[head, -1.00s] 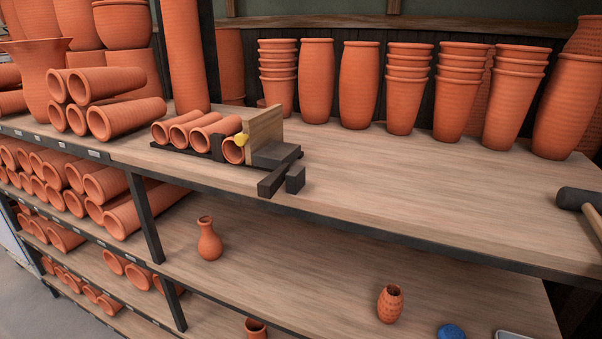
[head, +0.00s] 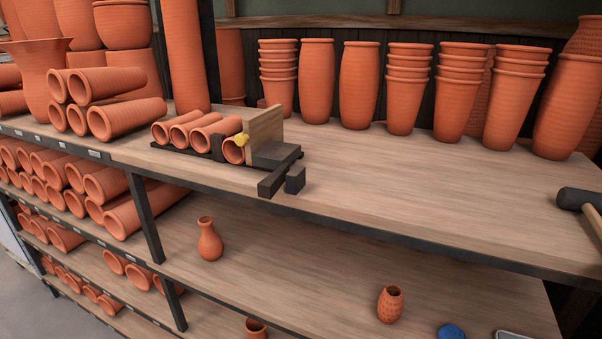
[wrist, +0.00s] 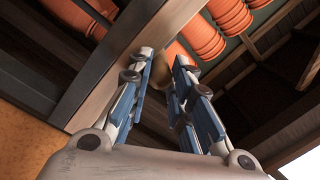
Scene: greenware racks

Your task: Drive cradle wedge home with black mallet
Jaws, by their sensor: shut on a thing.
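The black mallet (head: 576,199) shows at the right edge of the head view, its dark head over the shelf board and its pale wooden handle (head: 593,221) running out of frame. A dark cradle (head: 182,152) holds several terracotta tubes on the shelf. At its right end stand an upright wooden block (head: 264,127), a dark grey piece (head: 275,155) against it, and a small dark block (head: 295,180) by the front bar. I cannot tell which piece is the wedge. My gripper (wrist: 168,65) shows only in the wrist view, shut on a brownish thing, seemingly the mallet handle, mostly hidden between the fingers.
Tall terracotta pots (head: 359,85) line the back. Stacked tubes (head: 125,115) fill the left. The top board (head: 430,190) is clear between cradle and mallet. A small vase (head: 209,240), a patterned pot (head: 390,304) and a blue disc (head: 451,332) stand on the lower shelf.

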